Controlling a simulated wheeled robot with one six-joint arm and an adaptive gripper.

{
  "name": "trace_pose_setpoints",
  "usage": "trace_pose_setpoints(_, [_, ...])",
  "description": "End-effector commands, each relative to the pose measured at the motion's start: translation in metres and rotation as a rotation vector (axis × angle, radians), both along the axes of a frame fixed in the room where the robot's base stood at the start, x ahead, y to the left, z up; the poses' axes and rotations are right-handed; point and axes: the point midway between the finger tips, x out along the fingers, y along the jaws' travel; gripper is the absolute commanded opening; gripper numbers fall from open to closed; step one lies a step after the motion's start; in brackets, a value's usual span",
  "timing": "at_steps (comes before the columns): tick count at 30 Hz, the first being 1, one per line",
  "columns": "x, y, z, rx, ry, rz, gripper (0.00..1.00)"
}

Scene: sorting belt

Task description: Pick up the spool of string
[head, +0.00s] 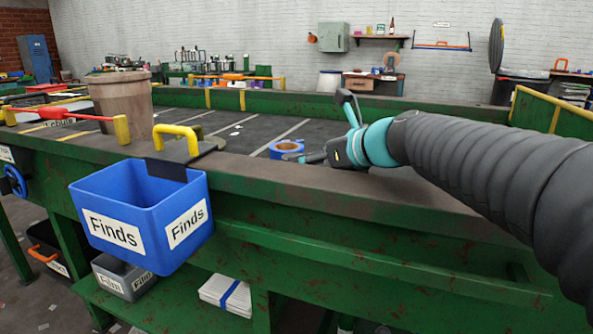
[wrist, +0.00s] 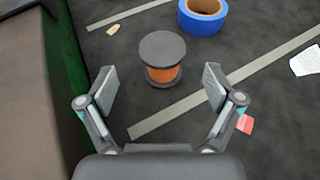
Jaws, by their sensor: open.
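The spool of string (wrist: 162,50) stands upright on the dark belt in the wrist view, with dark grey end discs and orange string wound between them. My gripper (wrist: 158,76) is open and empty, its two fingers spread to the left and right. The spool lies just ahead of the gap between the fingertips, roughly centred, and no finger visibly touches it. In the head view my gripper (head: 326,127) is over the near edge of the belt. I cannot make out the spool there; the gripper may hide it.
A roll of blue tape (wrist: 203,17) lies just beyond the spool and also shows in the head view (head: 286,146). A red scrap (wrist: 245,124) lies near the right finger. The belt's green side wall (wrist: 62,80) is close on the left. A blue Finds bin (head: 140,220) hangs outside.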

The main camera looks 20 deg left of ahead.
Motion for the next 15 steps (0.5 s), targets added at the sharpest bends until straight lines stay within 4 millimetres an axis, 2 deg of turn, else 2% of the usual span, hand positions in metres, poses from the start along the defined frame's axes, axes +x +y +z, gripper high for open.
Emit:
trace_pose_setpoints(8, [0.01,0.016,-0.006,-0.002,-0.001,0.003,0.91])
trace_pose_setpoints(15, [0.029,0.042,-0.016,-0.002,-0.001,0.004,0.91])
